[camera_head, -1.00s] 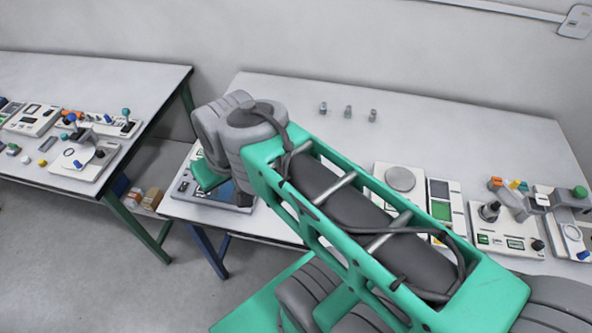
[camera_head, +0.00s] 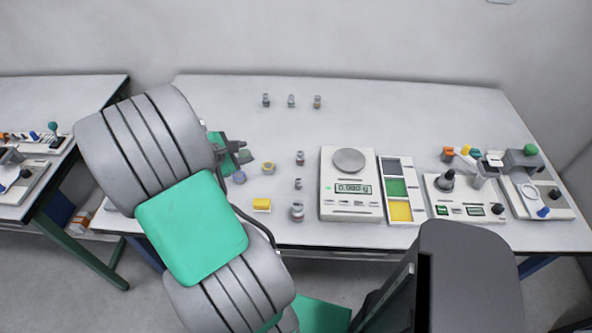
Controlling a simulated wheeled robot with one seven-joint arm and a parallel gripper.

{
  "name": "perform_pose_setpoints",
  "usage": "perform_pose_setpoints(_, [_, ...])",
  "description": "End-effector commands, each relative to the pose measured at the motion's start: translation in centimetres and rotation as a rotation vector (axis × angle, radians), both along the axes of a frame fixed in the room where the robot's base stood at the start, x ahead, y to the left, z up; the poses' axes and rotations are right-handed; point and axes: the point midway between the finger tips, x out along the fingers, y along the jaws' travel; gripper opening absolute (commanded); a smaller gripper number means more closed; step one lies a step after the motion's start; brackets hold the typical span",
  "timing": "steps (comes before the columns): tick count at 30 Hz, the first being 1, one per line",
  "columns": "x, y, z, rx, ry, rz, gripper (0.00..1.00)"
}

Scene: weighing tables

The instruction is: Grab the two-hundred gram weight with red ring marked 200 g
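Several small grey metal weights stand upright on the table. Three are in a row at the back: a left one (camera_head: 266,100), a middle one (camera_head: 291,101) and a right one (camera_head: 317,102). Three more form a column left of the scale: a far one (camera_head: 300,158), a small middle one (camera_head: 298,184) and a larger near one (camera_head: 297,211). Ring colours and markings are too small to read, so I cannot tell which is the 200 g weight. My gripper (camera_head: 242,151) is over the table, left of the column and apart from it. My arm partly hides it.
A white scale (camera_head: 350,205) with a lit display stands right of the column. A tray with grey, green and yellow sections (camera_head: 398,188) is beside it, then more instruments (camera_head: 465,200). The back right table is clear.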

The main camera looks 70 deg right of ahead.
Motion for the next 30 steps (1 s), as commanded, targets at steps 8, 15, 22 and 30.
perform_pose_setpoints(8, [-12.4, -7.0, -5.0, -0.037, 0.672, 0.113, 0.33])
perform_pose_setpoints(15, [-14.0, -9.7, -6.0, -0.034, 0.688, 0.116, 0.33])
perform_pose_setpoints(22, [-15.4, -12.9, -7.6, -0.035, 0.685, 0.117, 0.33])
perform_pose_setpoints(30, [-15.4, -13.3, -7.7, -0.037, 0.684, 0.12, 0.32])
